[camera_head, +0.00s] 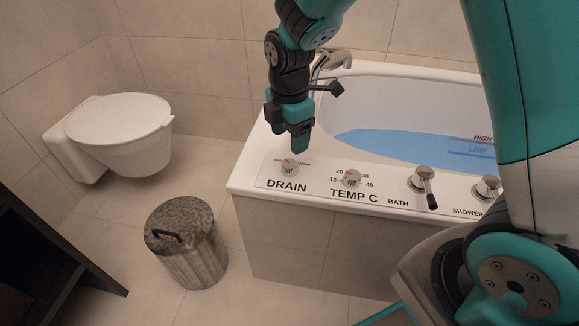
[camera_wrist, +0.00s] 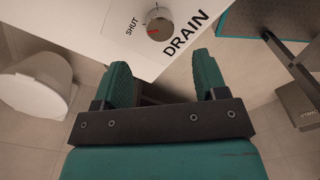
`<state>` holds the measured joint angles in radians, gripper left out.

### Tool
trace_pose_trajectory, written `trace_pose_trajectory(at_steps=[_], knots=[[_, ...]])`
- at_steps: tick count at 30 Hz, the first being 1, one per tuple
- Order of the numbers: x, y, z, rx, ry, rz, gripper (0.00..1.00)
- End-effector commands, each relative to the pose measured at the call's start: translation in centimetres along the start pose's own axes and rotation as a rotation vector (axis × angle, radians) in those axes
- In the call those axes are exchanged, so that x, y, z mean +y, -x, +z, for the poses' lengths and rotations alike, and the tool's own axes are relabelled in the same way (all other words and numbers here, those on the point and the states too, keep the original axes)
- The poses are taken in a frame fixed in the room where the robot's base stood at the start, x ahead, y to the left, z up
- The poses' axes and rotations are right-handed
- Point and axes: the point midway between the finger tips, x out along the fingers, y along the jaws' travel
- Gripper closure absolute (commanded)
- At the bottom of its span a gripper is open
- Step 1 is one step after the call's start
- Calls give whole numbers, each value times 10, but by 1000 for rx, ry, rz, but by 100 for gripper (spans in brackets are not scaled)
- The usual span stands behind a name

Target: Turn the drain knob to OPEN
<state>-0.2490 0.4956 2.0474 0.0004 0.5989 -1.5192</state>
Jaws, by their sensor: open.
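The drain knob (camera_head: 290,168) is a small silver knob with a red mark on the tub's front-left corner, above the word DRAIN. In the wrist view the knob (camera_wrist: 159,23) is at the top middle, with the word SHUT beside it. Its red mark is on the side towards SHUT. The OPEN label is mostly hard to read in the head view. My gripper (camera_head: 299,138) points down just above and behind the knob.
The temperature knob (camera_head: 351,178) is just right of the drain knob, then the bath lever (camera_head: 424,182) and shower knob (camera_head: 487,188). A faucet (camera_head: 333,62) stands behind my gripper. Blue water (camera_head: 400,148) is in the tub. A bin (camera_head: 187,245) and toilet (camera_head: 120,130) are left.

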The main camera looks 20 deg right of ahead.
Motion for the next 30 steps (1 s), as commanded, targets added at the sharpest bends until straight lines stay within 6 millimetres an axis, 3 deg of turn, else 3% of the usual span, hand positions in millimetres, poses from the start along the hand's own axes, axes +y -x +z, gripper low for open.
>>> trace_pose_trajectory(at_steps=[1, 3, 9, 15, 24, 26, 30], knots=[[-1, -17, 0, 0, 0, -4, 34], [-1, -33, 0, 0, 0, -4, 34], [-1, -66, 0, 0, -1, -2, 34], [0, -80, 0, 0, -1, 0, 34], [0, -82, 0, 0, -1, 0, 34], [0, -82, 0, 0, -1, 0, 46], [0, -82, 0, 0, -1, 0, 78]])
